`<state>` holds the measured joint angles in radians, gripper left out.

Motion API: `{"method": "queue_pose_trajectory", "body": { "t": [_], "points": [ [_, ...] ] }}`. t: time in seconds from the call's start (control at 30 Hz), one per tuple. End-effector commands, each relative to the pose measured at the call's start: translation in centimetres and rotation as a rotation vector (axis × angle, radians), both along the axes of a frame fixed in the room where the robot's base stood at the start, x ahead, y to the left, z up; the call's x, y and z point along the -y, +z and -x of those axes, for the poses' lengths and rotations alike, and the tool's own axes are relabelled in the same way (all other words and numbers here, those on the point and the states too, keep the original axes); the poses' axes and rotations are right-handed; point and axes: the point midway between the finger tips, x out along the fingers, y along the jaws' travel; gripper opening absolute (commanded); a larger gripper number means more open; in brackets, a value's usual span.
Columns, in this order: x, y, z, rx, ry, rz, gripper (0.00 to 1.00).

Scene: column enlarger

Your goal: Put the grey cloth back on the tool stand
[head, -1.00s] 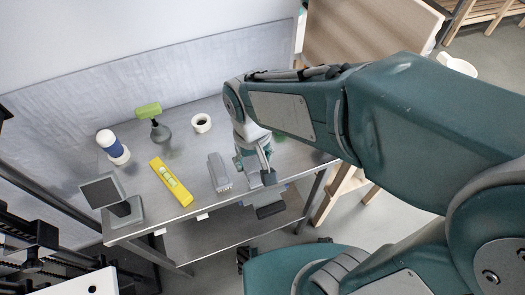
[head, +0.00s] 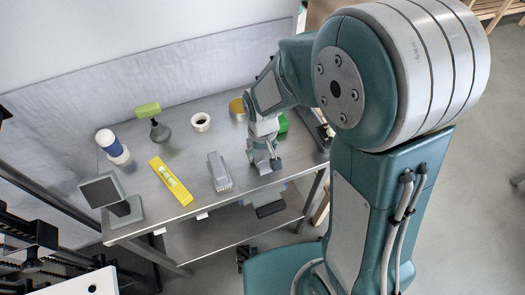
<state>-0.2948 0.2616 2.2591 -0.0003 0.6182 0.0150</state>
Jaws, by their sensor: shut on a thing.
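My gripper (head: 264,163) points down at the front right of the metal tool stand (head: 150,217), close over its top. It is shut on a small grey piece that I take to be the grey cloth; the fingers and wrist hide most of it. I cannot tell whether the cloth touches the stand top. The gripper is just right of a grey block-like tool (head: 218,171).
On the stand are a yellow level (head: 171,181), a white tape roll (head: 200,122), a green-headed tool (head: 150,115), a blue-white bottle (head: 112,146), a dark square plate on a base (head: 104,192), a yellow round thing (head: 237,106) and a green thing (head: 283,122). A wall stands behind.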

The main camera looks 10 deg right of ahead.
Motion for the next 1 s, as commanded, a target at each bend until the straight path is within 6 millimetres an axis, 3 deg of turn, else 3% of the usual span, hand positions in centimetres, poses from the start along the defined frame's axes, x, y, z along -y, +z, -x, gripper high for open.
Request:
{"method": "queue_pose_trajectory", "body": {
  "t": [0.2,0.23,0.27,0.3,0.77,1.0],
  "points": [
    [0.0,-0.1,0.0,-0.001,0.0,0.0,0.39],
    [0.0,-0.2,0.0,-0.001,0.0,0.0,0.82],
    [0.0,-0.1,0.0,0.0,0.0,0.0,0.95],
    [0.0,-0.1,0.0,0.0,0.0,0.0,1.0],
    [0.0,0.2,0.0,0.001,0.0,0.0,1.0],
    [0.0,4.2,-0.1,0.007,0.0,-0.002,1.0]
  ]
}}
